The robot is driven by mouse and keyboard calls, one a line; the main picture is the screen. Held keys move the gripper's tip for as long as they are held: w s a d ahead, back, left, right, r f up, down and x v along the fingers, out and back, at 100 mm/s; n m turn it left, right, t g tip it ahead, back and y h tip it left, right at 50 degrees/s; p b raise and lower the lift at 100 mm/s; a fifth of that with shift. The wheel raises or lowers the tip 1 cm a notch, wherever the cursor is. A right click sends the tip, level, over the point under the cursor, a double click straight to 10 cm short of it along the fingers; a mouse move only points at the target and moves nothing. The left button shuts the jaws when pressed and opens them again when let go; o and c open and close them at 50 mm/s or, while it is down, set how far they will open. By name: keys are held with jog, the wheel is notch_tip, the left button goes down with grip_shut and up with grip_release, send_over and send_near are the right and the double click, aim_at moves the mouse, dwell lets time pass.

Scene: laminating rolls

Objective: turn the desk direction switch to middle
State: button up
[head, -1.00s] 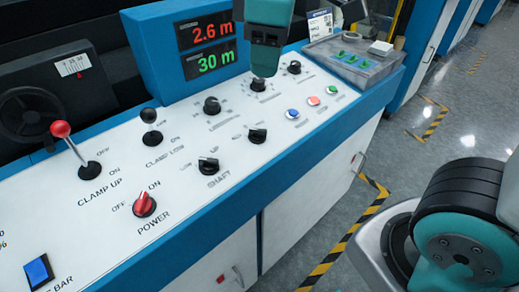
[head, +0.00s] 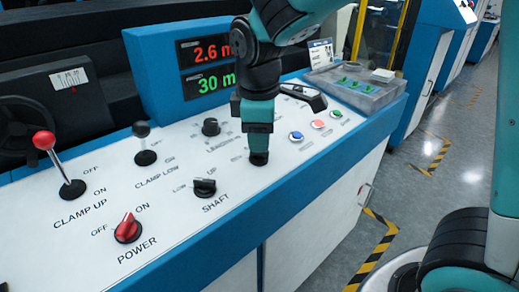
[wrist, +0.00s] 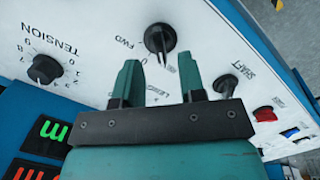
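The direction switch is a black knob (wrist: 160,38) beside the FWD marking in the wrist view. In the head view only its dark lower part (head: 259,158) shows, under my gripper. My gripper (head: 259,146) is above it, pointing down at the panel. In the wrist view the two teal fingers of my gripper (wrist: 159,66) are apart with nothing held between them. The knob appears just beyond the fingertips, between their lines. I cannot tell whether the fingers touch it. Most of its markings are hidden in the head view.
The black SHAFT knob (head: 205,188) is close by to the left. The length knob (head: 211,127) is behind, and push buttons (head: 296,136) are to the right. Clamp levers (head: 142,143) stand up further left. The tension knob (wrist: 45,69) shows in the wrist view.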

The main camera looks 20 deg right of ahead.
aim_at(259, 154)
jog(key=shift+w+d+f, duration=0.1)
jog(key=shift+w+f, duration=0.1)
jog(key=shift+f, duration=1.55)
grip_shut()
jog(key=shift+r+m, duration=0.1)
jog(key=shift+m, duration=0.2)
jog(key=m+p, duration=0.2)
jog(key=m, duration=0.1)
jog(key=shift+r, duration=0.1)
jog(key=m+p, duration=0.2)
jog(key=m, duration=0.3)
jog(key=shift+g+y, duration=0.3)
jog(key=shift+y, duration=0.1)
